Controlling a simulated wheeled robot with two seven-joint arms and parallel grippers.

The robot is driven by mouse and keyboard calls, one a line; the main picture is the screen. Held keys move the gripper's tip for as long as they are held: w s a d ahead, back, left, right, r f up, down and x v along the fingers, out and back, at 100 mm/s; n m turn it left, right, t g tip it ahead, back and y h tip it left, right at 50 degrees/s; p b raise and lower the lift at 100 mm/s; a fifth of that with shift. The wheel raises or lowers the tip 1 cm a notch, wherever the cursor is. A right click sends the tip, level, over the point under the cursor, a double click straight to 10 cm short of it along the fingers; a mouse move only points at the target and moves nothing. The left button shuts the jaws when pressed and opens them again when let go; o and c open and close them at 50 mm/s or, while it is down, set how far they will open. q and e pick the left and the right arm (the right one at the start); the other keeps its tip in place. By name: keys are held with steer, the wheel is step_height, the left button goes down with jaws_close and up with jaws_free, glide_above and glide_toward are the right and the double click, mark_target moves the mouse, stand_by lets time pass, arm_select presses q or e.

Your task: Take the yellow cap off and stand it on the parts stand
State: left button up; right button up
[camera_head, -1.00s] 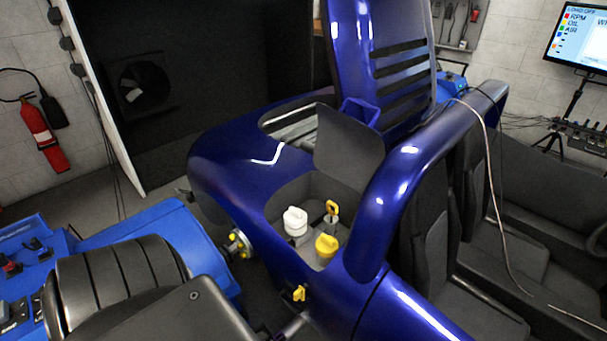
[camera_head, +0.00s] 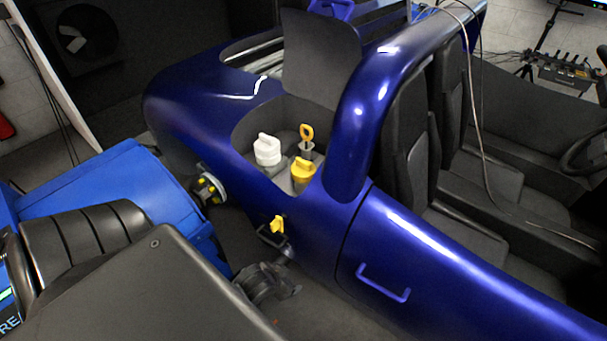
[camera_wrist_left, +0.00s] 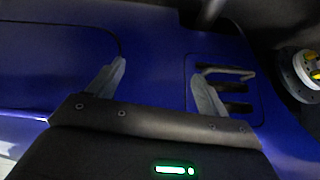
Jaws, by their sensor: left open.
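The yellow cap (camera_head: 303,171) sits in the open bay of the blue car, in front of a yellow-ringed dipstick (camera_head: 307,132) and right of a white cap (camera_head: 267,150). My left gripper (camera_head: 268,281) is low beside the car's flank, below and left of the yellow cap and apart from it. In the left wrist view, its two fingers (camera_wrist_left: 158,78) are spread and empty against blue bodywork. The yellow cap does not show there. I cannot make out the parts stand in either view. My right gripper is not in view.
The raised dark flap (camera_head: 322,55) stands behind the bay. A yellow fitting (camera_head: 277,225) sticks out of the car's flank near my left gripper. A wheel hub (camera_head: 209,189) and a blue machine (camera_head: 105,205) are to the left.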

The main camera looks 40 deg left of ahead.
arm_select(q)
step_height(320, 180, up, 6)
steer(key=w+a+f+t+b, duration=0.1)
steer(key=w+t+b, duration=0.1)
steer(key=b, duration=0.1)
steer(key=t, duration=0.9)
glide_toward(302, 163)
steer(key=shift+n, duration=0.4)
steer(key=w, duration=0.8)
steer(key=shift+w+a+f, duration=0.15)
steer(key=shift+w+f, duration=0.05)
steer(key=c, duration=1.1)
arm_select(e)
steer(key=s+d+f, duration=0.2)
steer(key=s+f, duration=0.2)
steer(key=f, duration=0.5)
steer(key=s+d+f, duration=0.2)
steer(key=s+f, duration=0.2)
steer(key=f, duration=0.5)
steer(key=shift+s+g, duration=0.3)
